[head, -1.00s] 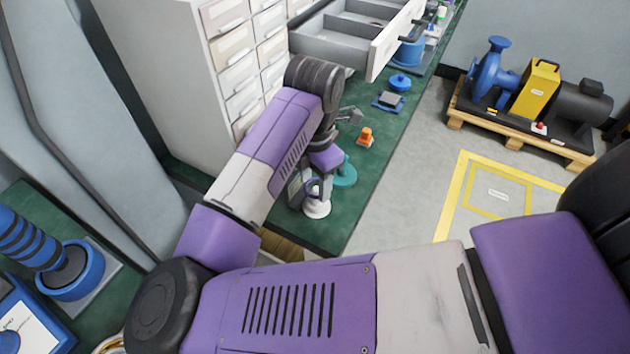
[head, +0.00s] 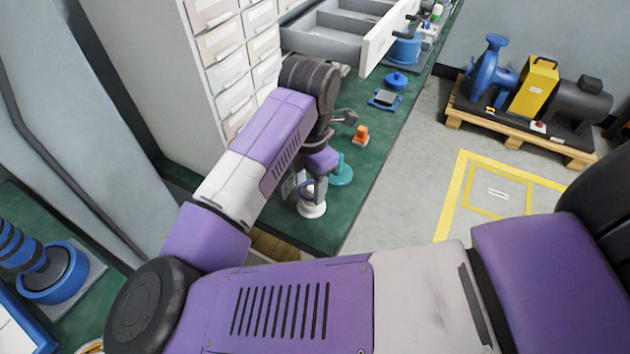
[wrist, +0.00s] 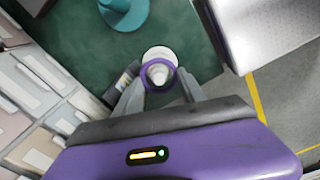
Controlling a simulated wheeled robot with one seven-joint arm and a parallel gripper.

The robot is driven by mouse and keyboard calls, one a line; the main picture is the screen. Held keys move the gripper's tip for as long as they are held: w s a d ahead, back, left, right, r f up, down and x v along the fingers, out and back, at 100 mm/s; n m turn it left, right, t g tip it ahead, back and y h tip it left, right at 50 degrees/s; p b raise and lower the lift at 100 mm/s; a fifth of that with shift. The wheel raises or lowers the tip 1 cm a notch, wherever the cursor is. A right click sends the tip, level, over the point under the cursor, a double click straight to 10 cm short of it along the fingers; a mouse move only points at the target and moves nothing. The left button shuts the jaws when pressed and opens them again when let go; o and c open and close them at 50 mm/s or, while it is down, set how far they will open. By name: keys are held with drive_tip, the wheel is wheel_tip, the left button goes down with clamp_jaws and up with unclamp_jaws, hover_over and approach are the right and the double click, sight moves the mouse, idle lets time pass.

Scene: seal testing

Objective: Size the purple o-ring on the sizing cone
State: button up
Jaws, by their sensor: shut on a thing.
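The purple o-ring (wrist: 174,78) is held between the fingers of my gripper (wrist: 160,84) in the wrist view. Seen from above, it encircles the white sizing cone (wrist: 158,71). I cannot tell whether it rests on the cone or hangs just clear of it. In the head view the cone's white base (head: 312,209) stands on the green bench top, under my gripper (head: 308,188). My forearm and wrist partly hide the ring and the cone there.
A teal stand (head: 342,172) is close behind the cone, and an orange item (head: 361,135) lies further back. An open drawer (head: 340,32) juts over the bench from the drawer cabinet (head: 222,60). A small dark and grey block (wrist: 122,80) is left of the cone.

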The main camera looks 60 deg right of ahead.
drive_tip(key=shift+s+d+f+b, duration=0.25)
drive_tip(key=shift+s+d+f, duration=0.1)
drive_tip(key=shift+f, duration=0.25)
drive_tip(key=shift+s+d+f+b, duration=0.25)
drive_tip(key=shift+d+f, duration=0.1)
drive_tip(key=shift+f, duration=0.2)
drive_tip(key=o, duration=1)
drive_tip(key=shift+d, duration=0.2)
drive_tip(key=o, duration=0.4)
drive_tip(key=shift+w+f, duration=0.1)
drive_tip(key=shift+w, duration=0.2)
drive_tip(key=shift+a, duration=0.15)
drive_tip(key=r+p, duration=0.1)
drive_tip(key=a+r+p, duration=0.1)
drive_tip(key=w+a+r, duration=0.1)
drive_tip(key=r, duration=0.1)
drive_tip(key=shift+a+p, duration=0.1)
drive_tip(key=shift+p, duration=0.3)
wheel_tip(320, 180, up, 4)
drive_tip(key=shift+f+p, duration=0.1)
drive_tip(key=shift+p, duration=1)
drive_tip(key=shift+s+r+p, duration=0.15)
drive_tip(key=shift+r+p, duration=0.2)
drive_tip(key=shift+r, duration=0.45)
drive_tip(key=shift+d, duration=0.2)
drive_tip(key=shift+d, duration=0.1)
